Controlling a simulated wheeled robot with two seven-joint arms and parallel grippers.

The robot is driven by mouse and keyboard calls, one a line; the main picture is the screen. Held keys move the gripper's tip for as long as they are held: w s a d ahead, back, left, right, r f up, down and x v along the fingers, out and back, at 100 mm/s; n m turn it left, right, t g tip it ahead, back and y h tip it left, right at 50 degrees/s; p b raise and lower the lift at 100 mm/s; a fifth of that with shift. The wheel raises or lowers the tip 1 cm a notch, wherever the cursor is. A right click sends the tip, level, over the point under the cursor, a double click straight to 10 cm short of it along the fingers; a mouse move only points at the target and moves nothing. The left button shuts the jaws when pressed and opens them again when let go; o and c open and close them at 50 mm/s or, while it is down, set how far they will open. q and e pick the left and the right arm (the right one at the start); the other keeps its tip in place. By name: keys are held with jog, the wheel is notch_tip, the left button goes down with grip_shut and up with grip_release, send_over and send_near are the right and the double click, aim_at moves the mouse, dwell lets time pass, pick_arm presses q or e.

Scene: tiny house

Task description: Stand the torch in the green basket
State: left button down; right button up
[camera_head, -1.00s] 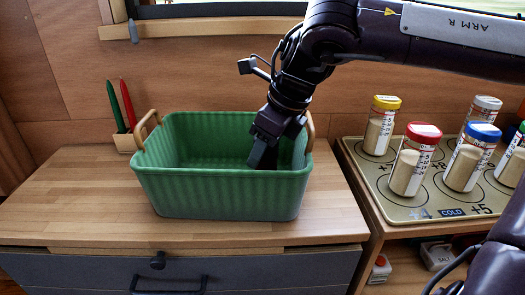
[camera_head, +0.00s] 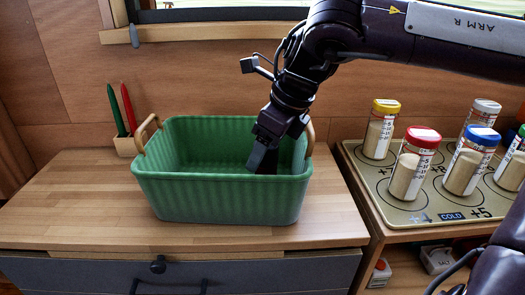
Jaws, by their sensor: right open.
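The green basket (camera_head: 220,200) stands on the wooden counter and has a light wooden handle at each end. My right gripper (camera_head: 262,160) reaches down into the right part of the basket, its fingers below the rim and close to the inner right side. The right gripper is open, though its fingers overlap in this view. No torch can be made out; the basket's floor behind the front wall is hidden. My left gripper is not in view.
A small wooden holder (camera_head: 127,146) with a green and a red stick stands behind the basket's left end. Several sand-filled jars with coloured lids stand on a marked tray (camera_head: 425,212) to the right. The counter (camera_head: 70,212) is clear left of the basket.

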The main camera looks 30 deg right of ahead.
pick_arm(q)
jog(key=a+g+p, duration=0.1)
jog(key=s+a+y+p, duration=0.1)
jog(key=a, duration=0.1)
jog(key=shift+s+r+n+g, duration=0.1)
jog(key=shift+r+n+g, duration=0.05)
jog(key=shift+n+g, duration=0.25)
pick_arm(e)
jog(key=v, duration=1.1)
